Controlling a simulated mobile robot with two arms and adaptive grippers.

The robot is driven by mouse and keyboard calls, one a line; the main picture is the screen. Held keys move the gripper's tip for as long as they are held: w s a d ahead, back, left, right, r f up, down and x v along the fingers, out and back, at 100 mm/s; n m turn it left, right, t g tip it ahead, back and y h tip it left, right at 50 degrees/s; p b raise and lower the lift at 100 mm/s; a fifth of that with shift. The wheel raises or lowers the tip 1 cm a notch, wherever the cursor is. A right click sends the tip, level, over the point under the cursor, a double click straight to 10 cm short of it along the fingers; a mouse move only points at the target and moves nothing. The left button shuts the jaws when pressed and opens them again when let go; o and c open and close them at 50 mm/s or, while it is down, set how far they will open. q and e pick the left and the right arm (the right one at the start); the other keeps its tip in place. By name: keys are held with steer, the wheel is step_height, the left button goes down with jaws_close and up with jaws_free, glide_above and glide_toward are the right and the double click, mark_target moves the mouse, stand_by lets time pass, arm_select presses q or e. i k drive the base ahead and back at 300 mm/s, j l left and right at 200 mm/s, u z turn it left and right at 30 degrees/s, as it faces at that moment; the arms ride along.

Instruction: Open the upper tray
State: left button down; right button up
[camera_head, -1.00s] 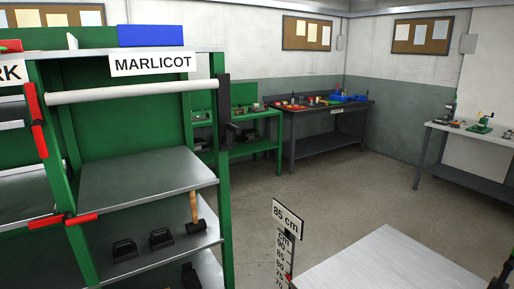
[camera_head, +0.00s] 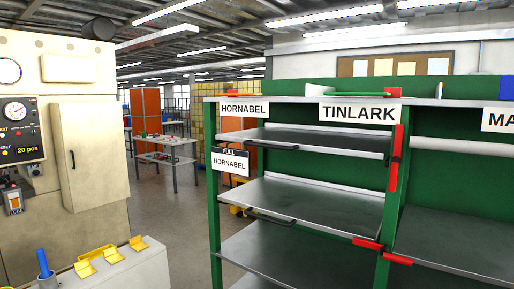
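A green rack (camera_head: 213,200) stands at the centre and right. Its upper tray (camera_head: 325,141) is a grey metal shelf with a black handle (camera_head: 271,145) along its front left edge. The tray looks empty, and I cannot tell how far it is pulled out. A similar lower tray (camera_head: 320,205) with a black handle (camera_head: 268,217) sits below it. Signs read HORNABEL (camera_head: 244,109) and TINLARK (camera_head: 358,112), and a hanging sign reads PULL HORNABEL (camera_head: 230,161). Neither of my grippers is in view.
A cream machine (camera_head: 85,150) with a gauge panel stands at the left. In front of it a light block (camera_head: 125,265) carries yellow parts. Red brackets (camera_head: 394,160) are on the rack's upright. Clear floor (camera_head: 178,225) lies between machine and rack.

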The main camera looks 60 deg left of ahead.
mark_target(374, 143)
steer(key=u, duration=1.6)
